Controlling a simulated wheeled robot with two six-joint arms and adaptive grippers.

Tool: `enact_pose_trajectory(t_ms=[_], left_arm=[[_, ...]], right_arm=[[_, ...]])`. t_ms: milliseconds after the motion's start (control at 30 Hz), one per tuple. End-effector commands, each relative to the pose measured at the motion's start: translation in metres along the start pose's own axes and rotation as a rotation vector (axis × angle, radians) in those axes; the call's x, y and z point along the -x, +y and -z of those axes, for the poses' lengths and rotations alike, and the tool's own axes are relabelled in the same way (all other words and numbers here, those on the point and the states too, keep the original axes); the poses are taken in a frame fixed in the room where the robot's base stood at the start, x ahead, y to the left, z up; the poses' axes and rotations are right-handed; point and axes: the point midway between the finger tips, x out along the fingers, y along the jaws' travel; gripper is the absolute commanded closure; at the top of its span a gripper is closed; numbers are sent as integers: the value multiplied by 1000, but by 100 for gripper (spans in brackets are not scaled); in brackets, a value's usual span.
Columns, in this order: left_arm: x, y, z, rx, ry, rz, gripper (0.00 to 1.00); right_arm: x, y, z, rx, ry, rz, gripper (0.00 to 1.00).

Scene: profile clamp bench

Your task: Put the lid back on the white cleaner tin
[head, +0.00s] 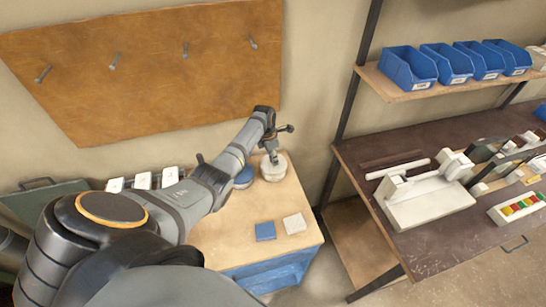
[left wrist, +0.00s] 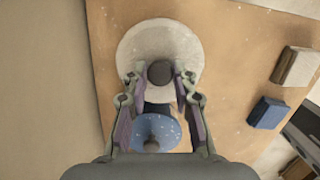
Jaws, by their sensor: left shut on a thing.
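My left gripper (head: 273,157) points down over the white cleaner tin (head: 274,174) at the back of the small wooden-topped bench. In the left wrist view, its fingers (left wrist: 160,76) are shut on the dark knob of the round white lid (left wrist: 150,40). The lid hides the tin below it there, and I cannot tell whether it rests on the rim or hangs just above. A blue tin (head: 243,179) stands close to the left of the white one; its speckled blue top (left wrist: 160,127) shows in the wrist view. My right gripper is not in view.
A blue block (head: 265,231) and a whitish block (head: 294,223) lie on the bench top (head: 222,238) towards the front. Several white items (head: 143,181) stand behind my arm. A dark workbench (head: 420,237) with fixtures is to the right.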

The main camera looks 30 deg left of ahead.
Motion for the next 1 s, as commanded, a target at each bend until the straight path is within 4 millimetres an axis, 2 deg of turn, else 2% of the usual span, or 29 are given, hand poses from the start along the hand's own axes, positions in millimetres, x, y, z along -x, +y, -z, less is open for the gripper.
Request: enact_pose_trajectory(t_ms=[133,167,333,567,733,1000], left_arm=[[0,0,0,0,0,0,100],[0,0,0,0,0,0,71],[0,0,0,0,0,0,48],[0,0,0,0,0,0,47],[0,0,0,0,0,0,24],[0,0,0,0,0,0,24]], right_arm=[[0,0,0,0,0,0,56],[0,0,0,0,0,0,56],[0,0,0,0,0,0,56],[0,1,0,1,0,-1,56],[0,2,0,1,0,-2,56],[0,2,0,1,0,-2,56]])
